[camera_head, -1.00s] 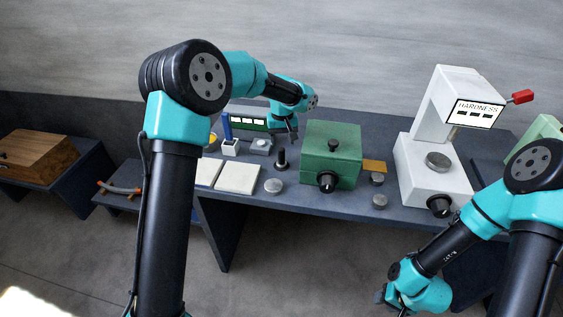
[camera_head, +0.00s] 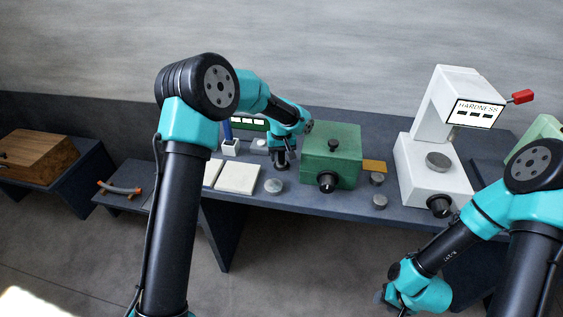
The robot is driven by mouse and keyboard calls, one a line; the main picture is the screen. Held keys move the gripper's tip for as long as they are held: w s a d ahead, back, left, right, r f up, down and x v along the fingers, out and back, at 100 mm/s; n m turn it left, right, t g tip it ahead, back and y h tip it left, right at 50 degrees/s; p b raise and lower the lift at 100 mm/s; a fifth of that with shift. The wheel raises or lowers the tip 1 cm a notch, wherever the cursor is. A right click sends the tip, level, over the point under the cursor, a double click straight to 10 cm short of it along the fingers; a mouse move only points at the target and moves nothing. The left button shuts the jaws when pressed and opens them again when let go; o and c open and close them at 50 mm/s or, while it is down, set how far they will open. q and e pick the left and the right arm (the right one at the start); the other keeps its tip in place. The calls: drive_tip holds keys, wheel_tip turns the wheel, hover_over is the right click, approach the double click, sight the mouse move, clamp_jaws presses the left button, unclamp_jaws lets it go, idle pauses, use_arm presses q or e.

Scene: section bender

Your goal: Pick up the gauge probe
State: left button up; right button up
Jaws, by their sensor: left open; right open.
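A small black upright piece (camera_head: 281,164), which looks like the gauge probe, stands on the dark bench between the white pads and the green box. My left gripper (camera_head: 284,155) is open, pointing down right at this piece, and covers most of its upper part. I cannot tell whether the fingers touch it. My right gripper (camera_head: 383,297) is low at the front right, off the bench; it is small and partly hidden by its own arm, and it is open.
The green box (camera_head: 330,157) stands just right of my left gripper. The white hardness tester (camera_head: 435,170) is further right. Grey discs (camera_head: 274,186), white pads (camera_head: 237,177) and a white holder with a blue item (camera_head: 230,147) are nearby. A wooden box (camera_head: 38,155) is far left.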

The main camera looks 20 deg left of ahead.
use_arm(q)
drive_tip(key=shift+f, duration=0.5)
clamp_jaws()
idle(0.4)
